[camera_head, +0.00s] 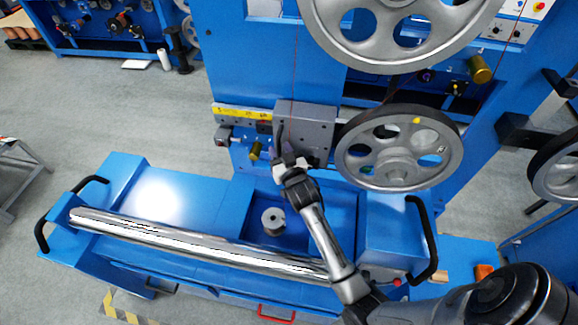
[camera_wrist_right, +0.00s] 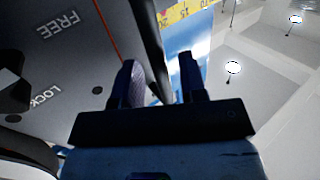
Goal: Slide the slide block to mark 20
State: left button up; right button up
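The slide block (camera_head: 315,112) is a grey metal plate on the blue machine, left of the lower pulley wheel. A yellow scale (camera_head: 235,112) runs left from it; it also shows in the right wrist view (camera_wrist_right: 178,18), with figures too partial to read surely. In that view the block's grey face (camera_wrist_right: 50,70) bears the words FREE and LOCK. My right gripper (camera_head: 285,160) is at the block's lower left. Its fingers (camera_wrist_right: 160,85) stand apart, with a dark bar-like edge (camera_wrist_right: 150,45) showing between them; I cannot tell whether they touch it. My left gripper is not in view.
Two large grey spoked wheels, the upper (camera_head: 395,55) and lower (camera_head: 398,172), stand right of and above the block. A shiny roller (camera_head: 180,235) lies across the blue base in front. A small metal cylinder (camera_head: 273,221) stands in the base's recess.

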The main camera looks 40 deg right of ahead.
jog(key=v, duration=1.3)
jog(key=shift+b, duration=0.3)
dwell(0.3)
